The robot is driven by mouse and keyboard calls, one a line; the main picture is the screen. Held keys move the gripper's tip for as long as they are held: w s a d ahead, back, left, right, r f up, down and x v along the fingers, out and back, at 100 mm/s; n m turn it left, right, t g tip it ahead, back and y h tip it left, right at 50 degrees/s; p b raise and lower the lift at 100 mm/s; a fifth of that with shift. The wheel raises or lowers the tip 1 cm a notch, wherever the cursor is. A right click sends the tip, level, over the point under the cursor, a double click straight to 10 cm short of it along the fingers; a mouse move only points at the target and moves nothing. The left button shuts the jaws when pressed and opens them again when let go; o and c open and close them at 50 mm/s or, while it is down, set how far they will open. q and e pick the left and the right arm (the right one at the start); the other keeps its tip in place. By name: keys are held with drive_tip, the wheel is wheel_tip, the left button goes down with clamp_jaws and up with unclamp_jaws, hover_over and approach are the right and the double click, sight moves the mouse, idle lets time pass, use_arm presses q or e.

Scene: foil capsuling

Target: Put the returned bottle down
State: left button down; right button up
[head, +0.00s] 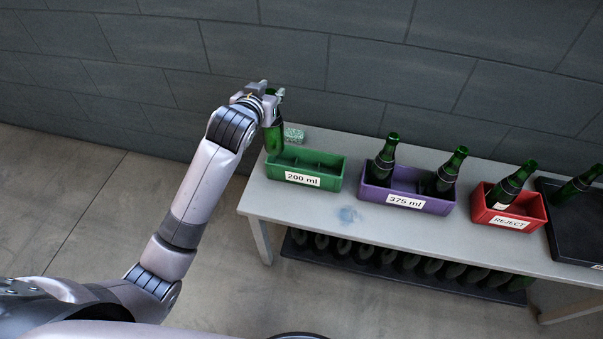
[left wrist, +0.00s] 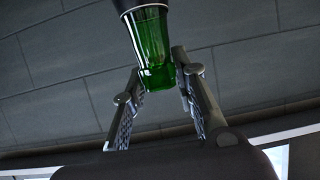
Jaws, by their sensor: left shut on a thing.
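My left gripper (head: 264,92) is shut on a green bottle (head: 274,137) at the table's back left. The bottle hangs down from the fingers, its lower end by the back left corner of the green "200 ml" crate (head: 336,176). I cannot tell whether it touches the crate or table. The left wrist view shows the green glass (left wrist: 154,45) between the two fingers (left wrist: 156,72), with a dark band above. The green crate has dividers and shows no bottle standing in it. My right gripper is not in view.
A purple "375 ml" crate (head: 440,207) holds two bottles. A red "REJECT" crate (head: 538,214) holds one. A black tray (head: 575,238) with a bottle is at right. A speckled green block (head: 293,135) sits behind the green crate.

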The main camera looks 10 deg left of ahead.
use_arm(q)
drive_tip(key=w+r, duration=0.3)
drive_tip(key=w, duration=0.2)
wheel_tip(320, 180, down, 19)
drive_tip(key=b, duration=0.2)
drive_tip(key=shift+d, duration=0.15)
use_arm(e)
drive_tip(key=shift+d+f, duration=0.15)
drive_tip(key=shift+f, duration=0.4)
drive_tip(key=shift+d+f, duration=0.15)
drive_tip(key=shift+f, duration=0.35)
use_arm(q)
drive_tip(key=shift+f, duration=0.1)
drive_tip(key=shift+f, duration=0.1)
drive_tip(key=c, duration=1.3)
unclamp_jaws()
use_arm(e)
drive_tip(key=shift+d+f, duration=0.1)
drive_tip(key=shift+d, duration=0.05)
